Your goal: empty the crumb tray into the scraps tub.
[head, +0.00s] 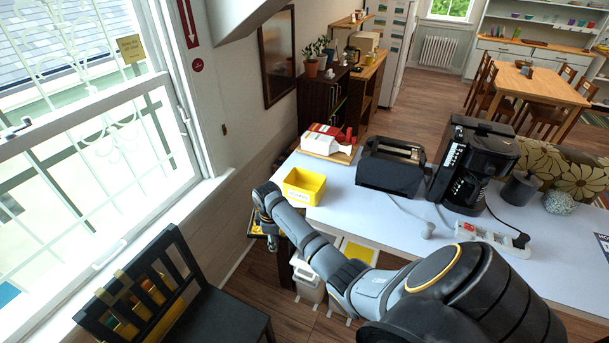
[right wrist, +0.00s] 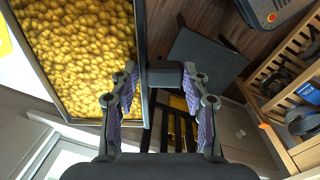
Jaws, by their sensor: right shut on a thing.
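The yellow scraps tub (head: 304,187), with a label on its front, stands upright near the left end of the pale counter. My right gripper (head: 270,238) is off the counter's left end, left of and nearer than the tub. In the right wrist view my right gripper (right wrist: 162,76) is shut on the dark end tab of the crumb tray (right wrist: 141,35). Golden crumbs (right wrist: 85,50) cover the tray's floor. In the head view the tray is mostly hidden behind my arm. A yellow edge at the far left of the wrist view may be the tub. My left gripper is not in view.
A black toaster (head: 391,167), a coffee maker (head: 474,165) and a white power strip (head: 490,237) with cords stand on the counter. A board with a red-and-white carton (head: 327,141) is behind the tub. A black chair (head: 215,310) stands by the window below.

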